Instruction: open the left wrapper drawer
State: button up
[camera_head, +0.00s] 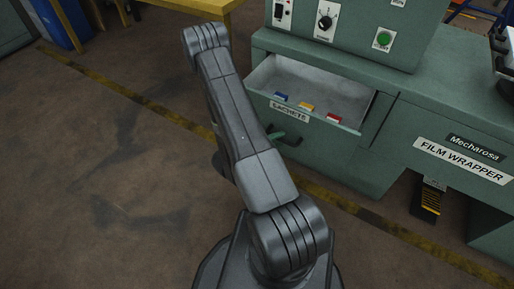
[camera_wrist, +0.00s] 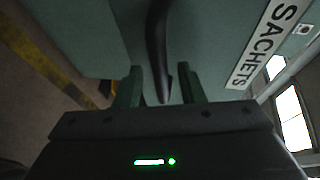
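The left wrapper drawer (camera_head: 262,74) stands pulled out of the green cabinet, with its inside showing in the head view. Its front carries a "SACHETS" label (camera_head: 290,112), which also shows in the wrist view (camera_wrist: 268,42). The dark drawer handle (camera_wrist: 158,45) runs between the two green fingers of my gripper (camera_wrist: 160,90). A gap shows on each side of the handle, so the fingers are apart and not closed on it. In the head view, my gripper (camera_head: 285,136) is at the drawer front, partly hidden by my arm.
Blue, yellow and red sachets (camera_head: 306,107) lie in the drawer. A control panel (camera_head: 345,25) stands above it. The "FILM WRAPPER" front (camera_head: 463,160) is at the right. Open floor (camera_head: 100,160) with yellow lines lies to the left.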

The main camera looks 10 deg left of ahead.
jog(key=p+v, duration=0.1)
jog(key=v, duration=1.1)
dwell(0.5)
jog(key=shift+b+x, duration=0.65)
jog(key=shift+x, duration=6.1)
jog(key=shift+r, duration=0.15)
